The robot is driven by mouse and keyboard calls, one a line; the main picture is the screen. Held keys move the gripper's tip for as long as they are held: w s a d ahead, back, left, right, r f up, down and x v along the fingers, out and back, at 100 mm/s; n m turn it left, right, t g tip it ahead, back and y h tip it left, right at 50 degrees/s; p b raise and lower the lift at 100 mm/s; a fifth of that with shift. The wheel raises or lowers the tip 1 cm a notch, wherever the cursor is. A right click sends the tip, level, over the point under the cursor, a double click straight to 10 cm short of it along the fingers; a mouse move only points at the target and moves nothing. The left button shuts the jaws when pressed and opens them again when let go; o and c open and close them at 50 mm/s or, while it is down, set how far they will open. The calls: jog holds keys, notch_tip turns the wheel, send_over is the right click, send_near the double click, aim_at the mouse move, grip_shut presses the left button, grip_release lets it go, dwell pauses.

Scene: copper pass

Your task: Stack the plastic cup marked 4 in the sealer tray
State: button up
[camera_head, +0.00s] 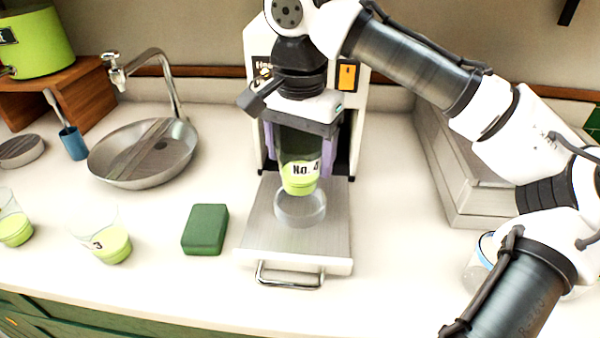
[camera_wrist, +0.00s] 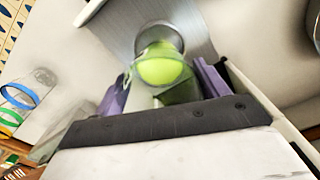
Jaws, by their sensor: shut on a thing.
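The cup marked No. 4 (camera_head: 300,177) is clear with light green contents, and it is upright above the sealer tray. My gripper (camera_head: 300,135) has its purple-sided fingers shut on the cup's upper part. In the wrist view the cup (camera_wrist: 162,68) shows its green contents between the fingers (camera_wrist: 165,90). The sealer tray (camera_head: 258,225) is a pulled-out metal plate with a front handle and a round clear ring holder (camera_head: 300,208). The cup's base appears over or just at the ring; I cannot tell whether it touches. The sealer machine (camera_head: 258,70) stands behind, partly hidden by my arm.
A green sponge (camera_head: 205,229) lies left of the tray. A cup marked 3 (camera_head: 110,244) and another green-filled cup (camera_head: 14,229) stand further left. A round sink (camera_head: 105,160) with a tap is behind them. A metal box (camera_head: 450,180) is at right.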

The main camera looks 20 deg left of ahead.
aim_at(300, 176)
jog(key=shift+f, duration=2.3)
jog(key=shift+f, duration=0.1)
jog(key=shift+f, duration=0.25)
jog(key=o, duration=1)
jog(key=shift+r, duration=0.15)
notch_tip(300, 176, up, 12)
jog(key=shift+r, duration=0.25)
jog(key=shift+f, duration=0.1)
